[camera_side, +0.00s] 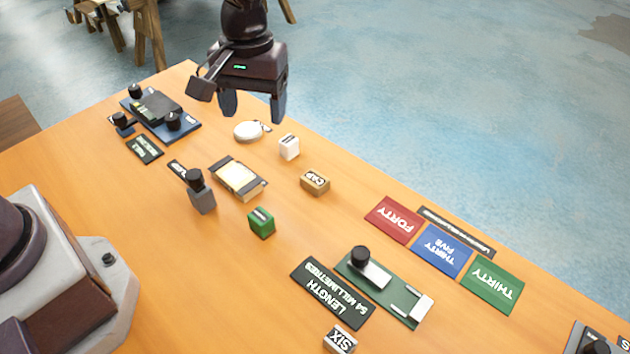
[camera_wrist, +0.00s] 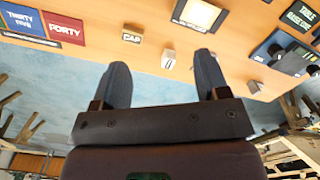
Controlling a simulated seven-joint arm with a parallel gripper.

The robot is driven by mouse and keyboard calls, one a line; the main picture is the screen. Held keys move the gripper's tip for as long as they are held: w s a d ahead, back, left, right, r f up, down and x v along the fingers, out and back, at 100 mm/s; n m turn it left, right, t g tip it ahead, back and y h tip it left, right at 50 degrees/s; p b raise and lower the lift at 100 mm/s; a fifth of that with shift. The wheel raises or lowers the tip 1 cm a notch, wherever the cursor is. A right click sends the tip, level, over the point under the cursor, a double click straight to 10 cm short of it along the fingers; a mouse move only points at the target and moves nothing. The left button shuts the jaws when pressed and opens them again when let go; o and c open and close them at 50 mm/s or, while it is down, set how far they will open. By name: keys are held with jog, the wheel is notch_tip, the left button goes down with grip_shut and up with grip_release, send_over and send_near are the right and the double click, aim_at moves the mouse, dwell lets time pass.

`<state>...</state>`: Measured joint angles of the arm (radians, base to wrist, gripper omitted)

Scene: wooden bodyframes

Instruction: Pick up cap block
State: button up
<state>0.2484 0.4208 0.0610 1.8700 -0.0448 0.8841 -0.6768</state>
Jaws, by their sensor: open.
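The cap block (camera_side: 315,181) is a small tan-brown block with pale "CAP" lettering, lying on the wooden table right of the centre in the side view. In the wrist view the cap block (camera_wrist: 132,34) shows near the top, beyond the left fingertip. My gripper (camera_side: 253,106) is open and empty, above the far edge of the table, up and left of the cap block and apart from it. In the wrist view my gripper (camera_wrist: 162,75) has its two dark fingers spread with nothing between them.
A white block (camera_side: 289,146) stands close to the cap block, and a green block (camera_side: 261,222) sits nearer. A book-like box (camera_side: 238,178), a grey block with black knob (camera_side: 200,194) and a white round item (camera_side: 248,131) are left. Red (camera_side: 394,220), blue and green plates lie right.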

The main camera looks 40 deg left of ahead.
aim_at(315, 179)
jog(key=w+d+f+n, duration=0.4)
jog(key=w+f+n, duration=0.45)
jog(key=n, duration=0.35)
jog(key=f, duration=1.1)
jog(key=shift+w+a+f, duration=0.15)
jog(key=shift+w+f, duration=0.2)
jog(key=c, duration=1)
jog(key=shift+r, duration=0.1)
